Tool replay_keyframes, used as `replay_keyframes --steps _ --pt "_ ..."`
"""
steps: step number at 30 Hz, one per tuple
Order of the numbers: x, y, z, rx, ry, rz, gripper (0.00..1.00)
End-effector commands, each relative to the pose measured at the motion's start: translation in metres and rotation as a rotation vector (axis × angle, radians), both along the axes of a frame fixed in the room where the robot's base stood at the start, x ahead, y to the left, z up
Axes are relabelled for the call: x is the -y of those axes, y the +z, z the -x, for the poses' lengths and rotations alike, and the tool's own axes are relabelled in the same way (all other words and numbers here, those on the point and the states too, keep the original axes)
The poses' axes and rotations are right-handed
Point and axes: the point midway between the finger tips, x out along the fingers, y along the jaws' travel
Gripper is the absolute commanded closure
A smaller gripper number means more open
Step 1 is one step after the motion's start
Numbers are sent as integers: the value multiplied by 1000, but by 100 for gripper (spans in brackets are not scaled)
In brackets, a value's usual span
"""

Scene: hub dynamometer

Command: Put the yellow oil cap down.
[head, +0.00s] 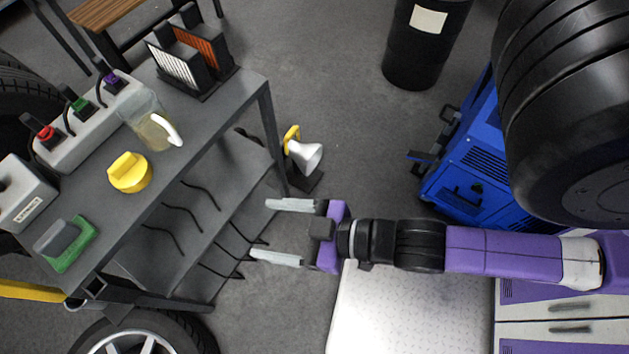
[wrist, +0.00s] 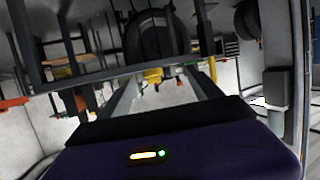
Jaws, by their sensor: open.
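The yellow oil cap (head: 130,172) rests on the grey top of the cart (head: 205,135), near its middle, with its grip ridge facing up. My gripper (head: 282,232) is open and empty. It is to the right of the cart, apart from the cap, with its fingers pointing left. In the wrist view, my two grey fingers reach forward with nothing between them close by. A small yellow shape shows beyond the fingertips there, too small to identify.
On the cart stand a clear jug (head: 152,125), a power strip with coloured plugs (head: 88,118), filters in a rack (head: 192,60) and a green-based sponge (head: 66,243). A funnel (head: 305,155) is beside the cart. A blue cabinet (head: 475,165) and black barrel (head: 425,45) stand right.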

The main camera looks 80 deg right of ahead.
Motion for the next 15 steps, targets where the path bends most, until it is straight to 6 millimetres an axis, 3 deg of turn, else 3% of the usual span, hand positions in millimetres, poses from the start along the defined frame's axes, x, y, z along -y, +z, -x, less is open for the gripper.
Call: replay_keyframes --steps 1,6,10,15 --pt "2 6 21 -1 -3 -4 26" --pt "9 31 61 31 -19 -8 26" --pt "13 44 76 46 -34 -8 26" --pt "15 50 81 54 -39 -7 26"
